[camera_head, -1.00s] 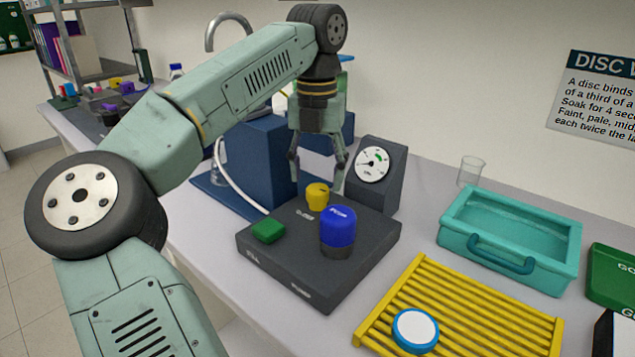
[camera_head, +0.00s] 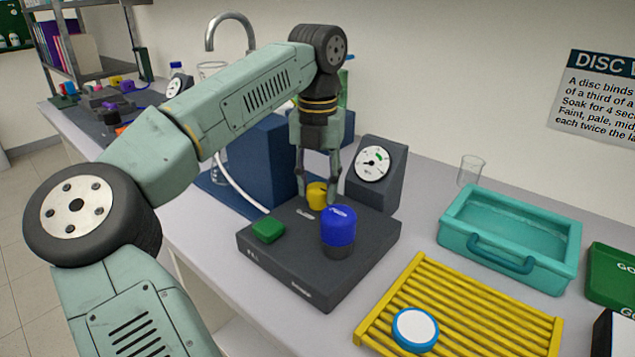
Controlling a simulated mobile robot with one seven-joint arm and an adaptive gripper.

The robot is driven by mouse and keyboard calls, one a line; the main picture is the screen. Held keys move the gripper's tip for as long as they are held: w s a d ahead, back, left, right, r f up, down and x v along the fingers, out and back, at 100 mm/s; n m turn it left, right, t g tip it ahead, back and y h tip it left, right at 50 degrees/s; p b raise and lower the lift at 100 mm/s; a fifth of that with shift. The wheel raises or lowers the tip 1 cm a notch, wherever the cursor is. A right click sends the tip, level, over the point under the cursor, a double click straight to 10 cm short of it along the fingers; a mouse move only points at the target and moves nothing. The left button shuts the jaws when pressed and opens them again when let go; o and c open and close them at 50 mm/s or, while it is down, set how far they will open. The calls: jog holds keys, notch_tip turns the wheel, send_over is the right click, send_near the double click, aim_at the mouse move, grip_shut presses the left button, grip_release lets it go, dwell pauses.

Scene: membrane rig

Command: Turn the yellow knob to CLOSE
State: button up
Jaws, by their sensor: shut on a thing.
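The yellow knob (camera_head: 317,194) stands on the dark grey control box (camera_head: 290,275), toward its back. My gripper (camera_head: 318,190) points straight down over it, with one finger on each side, shut on the knob. Small pale lettering on the box in front of the knob is too small to read. A blue knob (camera_head: 339,226) stands in front and to the right, and a green button (camera_head: 267,230) to the left, on the same box.
A dial gauge (camera_head: 372,165) stands close behind and right of my gripper. A blue block (camera_head: 258,160) with a white hose is at the left. A teal tray (camera_head: 510,240), a yellow rack (camera_head: 460,310) with a blue-rimmed disc (camera_head: 415,330), and a glass beaker (camera_head: 471,171) are to the right.

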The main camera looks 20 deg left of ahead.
jog(key=c, duration=0.4)
jog(key=shift+r+m+p, duration=0.1)
jog(key=shift+m+p, duration=0.2)
jog(key=shift+m, duration=0.1)
jog(key=m+p, duration=0.1)
jog(key=m, duration=0.2)
jog(key=shift+p, duration=0.3)
jog(key=m+p, duration=0.1)
jog(key=m, duration=0.3)
jog(key=shift+m+p, duration=0.3)
jog(key=m+p, duration=0.1)
jog(key=m, duration=0.3)
jog(key=shift+w+a+m, duration=0.1)
jog(key=shift+m, duration=0.2)
jog(key=m+p, duration=0.1)
jog(key=m, duration=0.3)
jog(key=shift+m, duration=0.4)
